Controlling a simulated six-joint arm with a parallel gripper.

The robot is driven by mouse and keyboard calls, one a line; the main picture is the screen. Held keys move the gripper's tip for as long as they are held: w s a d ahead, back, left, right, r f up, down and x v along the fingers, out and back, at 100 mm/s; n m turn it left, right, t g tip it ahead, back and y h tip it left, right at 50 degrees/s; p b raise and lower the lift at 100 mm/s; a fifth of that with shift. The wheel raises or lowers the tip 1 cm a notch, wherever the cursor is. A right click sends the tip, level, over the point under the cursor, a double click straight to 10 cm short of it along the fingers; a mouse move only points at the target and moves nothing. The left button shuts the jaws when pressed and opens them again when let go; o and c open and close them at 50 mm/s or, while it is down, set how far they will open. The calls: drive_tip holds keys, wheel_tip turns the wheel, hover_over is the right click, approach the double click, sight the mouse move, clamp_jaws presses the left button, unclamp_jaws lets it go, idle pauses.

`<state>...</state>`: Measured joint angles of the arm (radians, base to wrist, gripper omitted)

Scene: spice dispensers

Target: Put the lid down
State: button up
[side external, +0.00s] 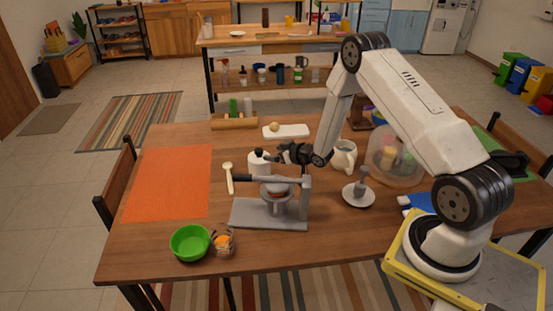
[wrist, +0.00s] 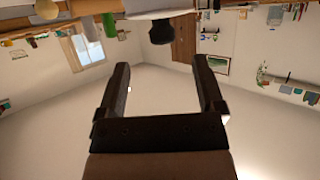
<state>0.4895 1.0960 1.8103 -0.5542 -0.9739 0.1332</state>
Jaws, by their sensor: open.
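A white canister (side external: 258,168) stands near the middle of the table, behind the grey press. The black knob (wrist: 162,31) shows at the top of the wrist view, under a white shape. My gripper (side external: 281,153) is just right of the lid, level with the knob, and points left at it. In the wrist view my gripper (wrist: 161,67) is open and empty, with the knob beyond the fingertips and apart from them. I cannot tell if the lid is fully seated.
A grey press (side external: 270,212) stands in front of the canister. A white jug (side external: 344,156), a glass dome (side external: 395,160) and a white dish (side external: 358,195) are to the right. A green bowl (side external: 189,243) is front left.

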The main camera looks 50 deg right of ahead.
sight(262, 152)
drive_tip(key=shift+w+a+r, duration=0.15)
drive_tip(key=shift+r, duration=0.05)
drive_tip(key=shift+x, duration=1.25)
drive_tip(key=shift+w+f, duration=0.1)
drive_tip(key=shift+x, duration=2.5)
drive_tip(key=shift+f, duration=0.1)
clamp_jaws()
